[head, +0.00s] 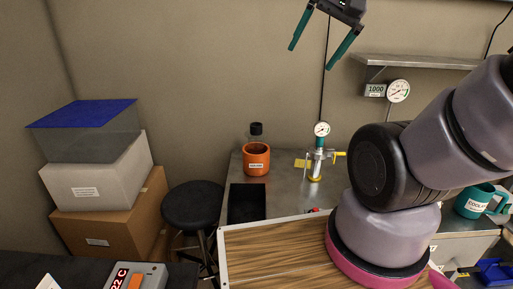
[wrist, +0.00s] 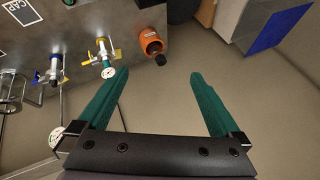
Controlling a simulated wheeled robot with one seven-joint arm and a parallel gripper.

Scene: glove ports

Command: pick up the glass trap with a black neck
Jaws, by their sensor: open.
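The glass trap shows as a black neck (head: 256,129) on clear glass, rising out of an orange container (head: 256,160) on the grey bench. Its lower part is hidden inside the container. In the wrist view the black neck (wrist: 160,59) shows at the mouth of the orange container (wrist: 149,40). My gripper (head: 310,57) is open and empty, high above the bench and to the right of the trap in the head view. In the wrist view its teal fingers (wrist: 157,76) are spread, with the neck lying between their tips in the picture, well beyond them.
A gauge with a yellow-handled valve (head: 317,158) stands right of the container. A black open bin (head: 246,203) is in front. A wall shelf (head: 415,62) and a teal mug (head: 478,200) are at right. A stool (head: 193,205) and stacked boxes (head: 97,187) stand left.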

